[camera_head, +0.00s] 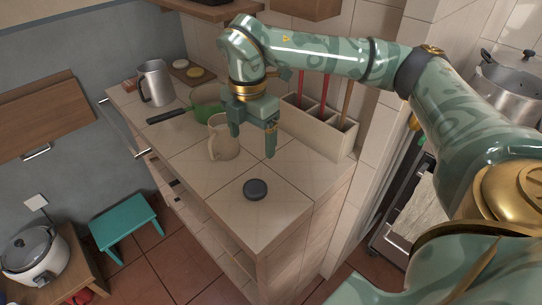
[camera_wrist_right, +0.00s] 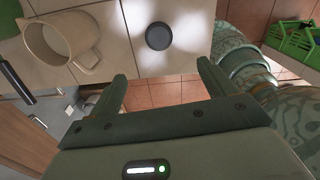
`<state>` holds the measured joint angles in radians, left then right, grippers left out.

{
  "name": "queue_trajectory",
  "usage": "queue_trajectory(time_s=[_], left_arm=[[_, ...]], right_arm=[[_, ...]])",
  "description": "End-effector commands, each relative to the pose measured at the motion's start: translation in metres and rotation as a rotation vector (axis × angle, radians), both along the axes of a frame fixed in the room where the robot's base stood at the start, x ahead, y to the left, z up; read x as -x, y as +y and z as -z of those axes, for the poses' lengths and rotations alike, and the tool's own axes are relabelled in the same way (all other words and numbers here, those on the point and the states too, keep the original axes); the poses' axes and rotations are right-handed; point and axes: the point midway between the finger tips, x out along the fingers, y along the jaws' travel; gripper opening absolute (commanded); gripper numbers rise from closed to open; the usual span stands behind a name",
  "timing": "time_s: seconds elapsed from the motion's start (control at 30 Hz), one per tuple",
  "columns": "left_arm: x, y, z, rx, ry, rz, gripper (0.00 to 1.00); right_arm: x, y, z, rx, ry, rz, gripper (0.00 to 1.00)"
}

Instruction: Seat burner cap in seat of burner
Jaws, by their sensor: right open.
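A small round dark disc, which looks like the burner cap (camera_head: 255,190), lies flat on the tiled counter near its front corner. It also shows in the right wrist view (camera_wrist_right: 159,37), beyond and between my fingertips, with nothing touching it. My right gripper (camera_head: 253,143) is open and empty, fingers pointing down above the counter, behind the disc and beside the beige mug. The fingers also show in the right wrist view (camera_wrist_right: 162,72). I cannot make out the burner or its seat in either view. My left gripper is not in view.
The beige mug (camera_head: 222,137) stands close to the left of my right gripper. A divided utensil box (camera_head: 320,132) lines the counter's wall side. A metal pitcher (camera_head: 155,83) and a dark-handled pan or utensil (camera_head: 167,116) are farther back. Bare tiles surround the disc; the counter edge is close.

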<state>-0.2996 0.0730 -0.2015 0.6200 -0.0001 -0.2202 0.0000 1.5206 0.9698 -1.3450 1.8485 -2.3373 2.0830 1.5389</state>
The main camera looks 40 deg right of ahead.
Motion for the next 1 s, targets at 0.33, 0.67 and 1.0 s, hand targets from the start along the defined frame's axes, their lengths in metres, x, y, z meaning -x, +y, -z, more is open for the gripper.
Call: queue_trajectory(time_s=[0.33, 0.67, 1.0], left_arm=[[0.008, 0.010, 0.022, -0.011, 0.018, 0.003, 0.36], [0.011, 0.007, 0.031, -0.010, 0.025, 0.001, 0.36], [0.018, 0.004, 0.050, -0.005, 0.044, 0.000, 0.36]], right_arm=[[0.000, 0.001, 0.079, 0.000, 0.006, -0.001, 0.83], [0.000, 0.001, 0.113, -0.001, 0.001, -0.002, 0.83], [-0.001, 0.003, 0.162, 0.000, 0.004, -0.002, 0.83]])
